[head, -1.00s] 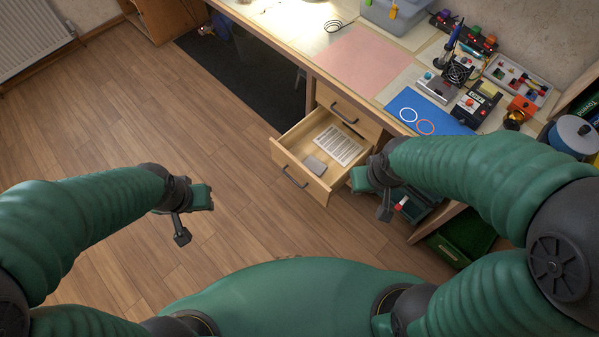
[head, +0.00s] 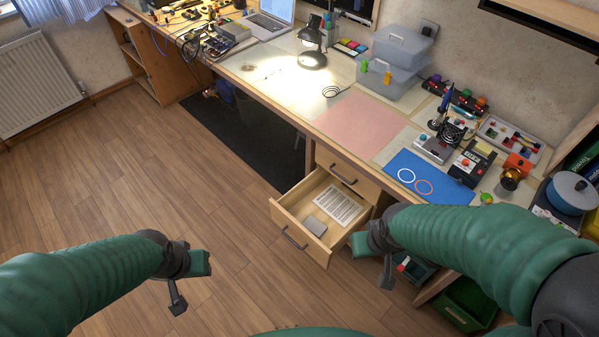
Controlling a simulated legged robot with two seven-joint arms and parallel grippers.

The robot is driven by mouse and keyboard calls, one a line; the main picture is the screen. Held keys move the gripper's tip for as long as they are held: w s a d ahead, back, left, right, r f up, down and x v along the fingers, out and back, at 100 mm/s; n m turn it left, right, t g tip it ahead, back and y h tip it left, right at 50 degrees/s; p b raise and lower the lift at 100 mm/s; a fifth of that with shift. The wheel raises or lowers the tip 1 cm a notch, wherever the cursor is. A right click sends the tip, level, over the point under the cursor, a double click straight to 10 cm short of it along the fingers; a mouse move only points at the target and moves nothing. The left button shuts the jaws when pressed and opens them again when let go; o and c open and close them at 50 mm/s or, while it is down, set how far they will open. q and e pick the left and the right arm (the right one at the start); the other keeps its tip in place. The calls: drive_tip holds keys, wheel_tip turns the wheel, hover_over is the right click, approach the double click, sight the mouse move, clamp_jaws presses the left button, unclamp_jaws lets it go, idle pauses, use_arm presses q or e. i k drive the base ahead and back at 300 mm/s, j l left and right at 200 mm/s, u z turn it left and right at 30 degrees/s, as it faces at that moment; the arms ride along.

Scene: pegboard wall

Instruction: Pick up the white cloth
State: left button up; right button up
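I cannot pick out a white cloth for certain. The open drawer (head: 318,256) below the desk holds a white sheet with printed lines (head: 334,206), which looks like paper, and a small grey flat item (head: 314,226). My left gripper (head: 188,281) is over the wooden floor, left of the drawer, with its fingers apart and nothing between them. My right gripper (head: 373,260) is just right of the drawer in the picture, fingers apart and empty. Whether it touches the drawer is hard to tell.
The desk (head: 262,73) carries a pink mat (head: 358,124), a blue mat (head: 428,178), a lamp (head: 312,58), a laptop (head: 268,17), grey boxes (head: 392,75) and electronics tools. A green bin (head: 466,303) sits low right. The floor (head: 120,180) at left is clear.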

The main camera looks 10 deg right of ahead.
sight(316, 227)
drive_tip(key=i+l+u, duration=0.1)
drive_tip(key=l+u, duration=0.25)
drive_tip(key=i+l+u, duration=0.1)
drive_tip(key=l+u, duration=0.15)
drive_tip(key=u, duration=0.15)
drive_tip(key=l+u, duration=0.35)
